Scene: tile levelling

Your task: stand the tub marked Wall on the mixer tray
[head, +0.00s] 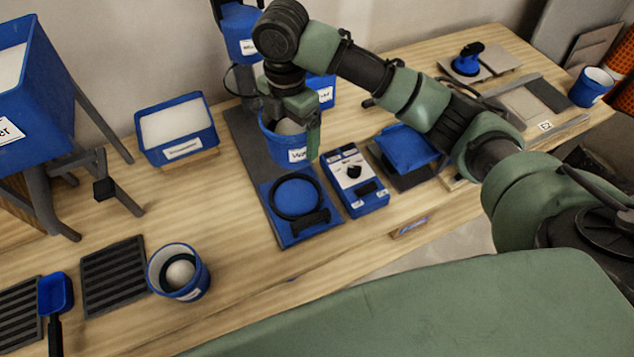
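The blue tub whose label starts with "Wa" (281,151) is under my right gripper (303,127), just behind the mixer tray. The rest of its label is covered by a green finger. My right gripper looks shut on the tub's right rim, one finger outside; the other finger is hidden. The tub looks upright; whether its base touches anything is unclear. The blue square mixer tray (287,228) lies at the front of a dark base plate, with a dark ring and nothing standing on it. My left gripper is out of view.
A knobbed control box (356,182) stands right of the tray. Another blue tub (181,274) stands at the front left, near a ribbed dark mat (113,275). A labelled blue bin (177,131) stands behind. Bare wood lies left of the tray.

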